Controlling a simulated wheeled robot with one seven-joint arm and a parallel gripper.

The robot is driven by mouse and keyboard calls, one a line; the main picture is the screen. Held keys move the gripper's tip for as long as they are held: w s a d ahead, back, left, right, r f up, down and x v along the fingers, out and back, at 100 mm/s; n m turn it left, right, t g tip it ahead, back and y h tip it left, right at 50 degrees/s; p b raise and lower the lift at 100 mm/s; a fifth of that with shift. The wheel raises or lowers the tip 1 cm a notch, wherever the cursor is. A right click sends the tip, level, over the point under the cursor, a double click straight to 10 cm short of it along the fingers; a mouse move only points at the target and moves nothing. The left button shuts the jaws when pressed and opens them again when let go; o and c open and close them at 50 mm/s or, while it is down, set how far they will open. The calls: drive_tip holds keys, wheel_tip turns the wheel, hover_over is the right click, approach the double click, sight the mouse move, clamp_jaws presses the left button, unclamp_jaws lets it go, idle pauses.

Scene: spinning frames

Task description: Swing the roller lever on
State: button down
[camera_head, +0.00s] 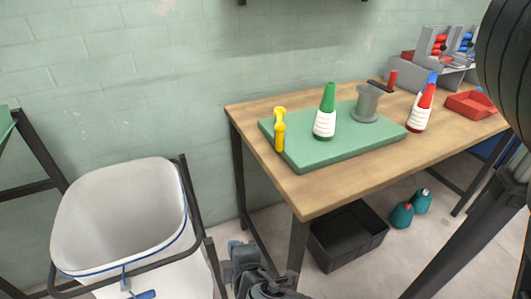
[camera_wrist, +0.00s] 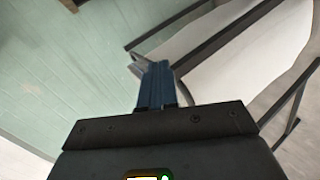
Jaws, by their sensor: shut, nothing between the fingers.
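My gripper (camera_head: 238,250) is low in the head view, in front of the table and beside the white bin. In the wrist view its blue fingers (camera_wrist: 157,88) are together with nothing between them. A dark bar with an upright red handle (camera_head: 391,80) sits by the top of a grey spool-shaped stand (camera_head: 367,104) on the table. Grey frames (camera_head: 431,45) with red and blue rollers stand at the table's back right. I cannot tell for sure which part is the roller lever. My gripper is well away from all of these.
A red tray (camera_head: 470,104) lies right. A white bin (camera_head: 120,215) stands left; a black crate (camera_head: 346,235) is below.

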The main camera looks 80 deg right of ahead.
drive_tip(key=w+d+r+m+g+h, duration=0.2)
drive_tip(key=d+r+m+g+h, duration=0.2)
drive_tip(key=r+g, duration=0.2)
drive_tip(key=w+d+r+m+g+h+b, duration=0.1)
drive_tip(key=w+d+r+m+g+h, duration=0.2)
drive_tip(key=r+g, duration=0.4)
wheel_tip(320, 180, up, 3)
drive_tip(key=d+m, duration=0.1)
drive_tip(key=d, duration=0.1)
drive_tip(key=shift+w+d+m+h, duration=0.15)
drive_tip(key=shift+d+m+h, duration=0.15)
drive_tip(key=shift+h, duration=0.1)
drive_tip(key=shift+d+f, duration=0.1)
drive_tip(key=s+a+p+x, duration=0.1)
drive_tip(key=s+x, duration=0.1)
drive_tip(key=x, duration=1)
drive_tip(key=shift+s+d, duration=0.4)
drive_tip(key=shift+s, duration=0.1)
drive_tip(key=shift+s, duration=0.15)
